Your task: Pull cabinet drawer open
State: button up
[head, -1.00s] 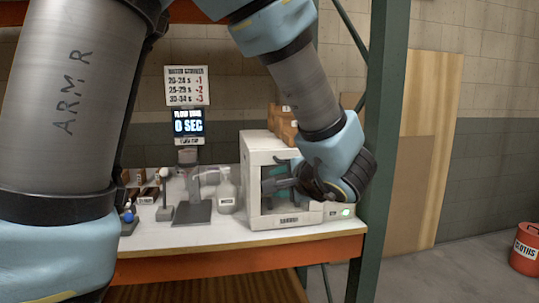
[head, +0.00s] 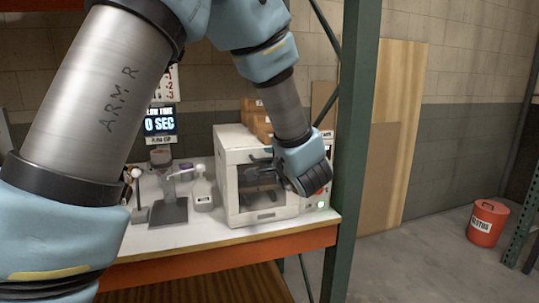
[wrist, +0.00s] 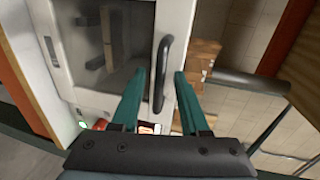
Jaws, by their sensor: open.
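The white cabinet (head: 232,158) stands on the bench with a dark window in its front; no open drawer shows. In the wrist view, its white front (wrist: 171,20) carries a curved black handle (wrist: 160,75) beside the dark window (wrist: 105,45). My gripper (wrist: 159,77) is open, with one green finger on each side of the handle as seen from the wrist. I cannot tell whether the fingers touch it. In the head view, my gripper (head: 258,166) is at the cabinet's front, and the handle is not clearly visible there.
A clear bottle (head: 202,192) and a dark-based stand (head: 170,212) are left of the cabinet. Brown boxes (head: 257,118) are behind it. A green rack post (head: 354,150) rises close on the right. A red bin (head: 487,224) stands on open floor farther right.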

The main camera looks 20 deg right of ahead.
jog(key=shift+w, duration=0.2)
grip_shut()
dwell(0.3)
dwell(1.1)
